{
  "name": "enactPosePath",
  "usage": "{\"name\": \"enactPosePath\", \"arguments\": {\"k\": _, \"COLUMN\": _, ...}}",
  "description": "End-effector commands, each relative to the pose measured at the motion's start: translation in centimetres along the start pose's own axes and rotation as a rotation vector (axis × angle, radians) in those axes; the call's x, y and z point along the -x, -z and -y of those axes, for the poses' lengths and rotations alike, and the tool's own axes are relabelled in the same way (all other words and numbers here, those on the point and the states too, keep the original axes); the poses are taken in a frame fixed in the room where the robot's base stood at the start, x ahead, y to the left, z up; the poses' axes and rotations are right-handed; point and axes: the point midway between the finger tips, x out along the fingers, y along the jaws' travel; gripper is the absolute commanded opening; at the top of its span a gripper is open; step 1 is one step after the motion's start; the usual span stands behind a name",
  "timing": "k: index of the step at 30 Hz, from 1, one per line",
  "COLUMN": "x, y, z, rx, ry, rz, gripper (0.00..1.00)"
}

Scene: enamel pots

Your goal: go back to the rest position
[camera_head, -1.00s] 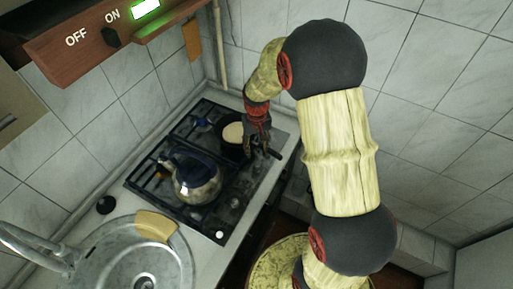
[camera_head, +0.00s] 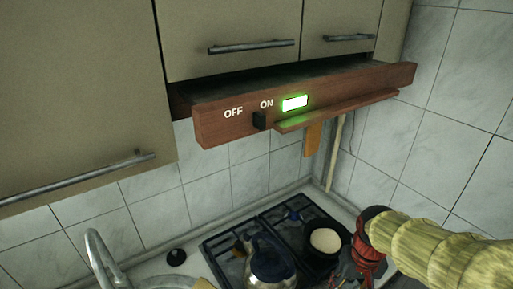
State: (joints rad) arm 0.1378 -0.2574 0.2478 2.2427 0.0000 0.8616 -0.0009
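My arm comes in from the right edge in the head view, its pale, bamboo-like link bending down at a dark and red joint. My gripper (camera_head: 347,274) is at the bottom, just right of the stove, near a dark pan (camera_head: 322,254) with a pale round content. The fingers are small, dark and partly cut off by the lower edge, so I cannot tell whether they are open or hold anything. The rest position itself is not marked in view.
A metal kettle (camera_head: 270,265) with a dark top stands on the gas stove (camera_head: 222,248), left of the pan. A wooden hood (camera_head: 345,92) with a switch and lit green indicator hangs above, under closed cabinets (camera_head: 80,95). A faucet (camera_head: 97,250) stands at lower left.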

Motion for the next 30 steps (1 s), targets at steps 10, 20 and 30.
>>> {"name": "enactPosePath", "arguments": {"k": 10, "x": 4.9, "y": -6.7, "z": 2.4, "rx": 0.084, "ry": 0.016, "rz": -0.279, "gripper": 0.44}}
{"name": "enactPosePath", "arguments": {"k": 20, "x": 7.5, "y": -8.0, "z": 3.6, "rx": 0.131, "ry": 0.036, "rz": -0.448, "gripper": 0.44}}
{"name": "enactPosePath", "arguments": {"k": 30, "x": 7.5, "y": -8.0, "z": 3.7, "rx": 0.133, "ry": 0.037, "rz": -0.445, "gripper": 0.44}}
